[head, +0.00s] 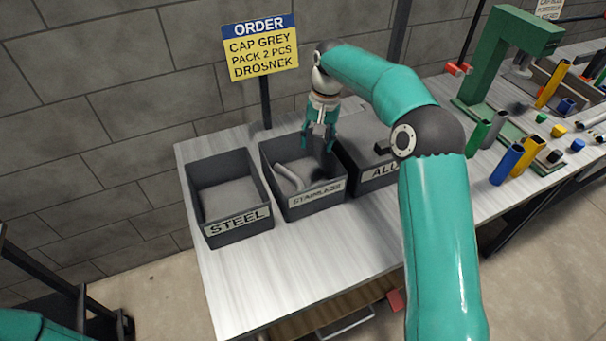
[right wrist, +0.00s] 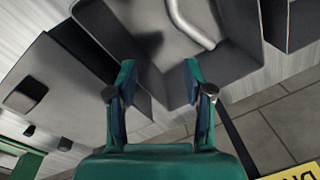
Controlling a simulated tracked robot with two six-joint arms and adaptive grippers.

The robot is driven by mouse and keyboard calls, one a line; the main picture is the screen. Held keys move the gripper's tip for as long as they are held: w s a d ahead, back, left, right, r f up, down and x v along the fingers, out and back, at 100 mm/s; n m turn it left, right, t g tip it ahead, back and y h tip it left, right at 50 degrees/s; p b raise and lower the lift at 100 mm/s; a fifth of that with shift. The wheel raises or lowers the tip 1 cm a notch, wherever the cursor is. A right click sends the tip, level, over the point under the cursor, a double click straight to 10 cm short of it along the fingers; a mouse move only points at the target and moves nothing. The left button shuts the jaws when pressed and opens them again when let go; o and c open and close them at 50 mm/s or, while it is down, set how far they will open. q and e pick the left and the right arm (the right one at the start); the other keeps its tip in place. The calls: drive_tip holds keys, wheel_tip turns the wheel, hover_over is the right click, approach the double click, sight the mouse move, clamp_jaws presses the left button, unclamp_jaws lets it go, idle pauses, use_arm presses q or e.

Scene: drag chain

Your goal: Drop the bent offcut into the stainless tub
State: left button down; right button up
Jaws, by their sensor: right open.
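The offcut also shows in the right wrist view (right wrist: 190,24), within the tub (right wrist: 240,65). My right gripper (head: 318,146) is above the back right part of this tub, pointing down, open and empty, apart from the offcut. In the right wrist view its fingers (right wrist: 158,82) are spread with nothing between them. My left gripper is not in view.
An empty steel tub (head: 237,226) stands left, and a tub labelled "ALU" (head: 374,172) stands right, partly behind my arm. An order sign (head: 261,48) on a post stands behind the tubs. Coloured tubes (head: 507,164) and a green press frame (head: 495,55) occupy the bench's right side.

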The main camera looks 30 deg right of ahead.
wheel_tip(320, 180, up, 9)
drive_tip(key=shift+s+d+r, duration=0.2)
drive_tip(key=shift+s+d, duration=0.05)
drive_tip(key=shift+d, duration=0.15)
idle(0.4)
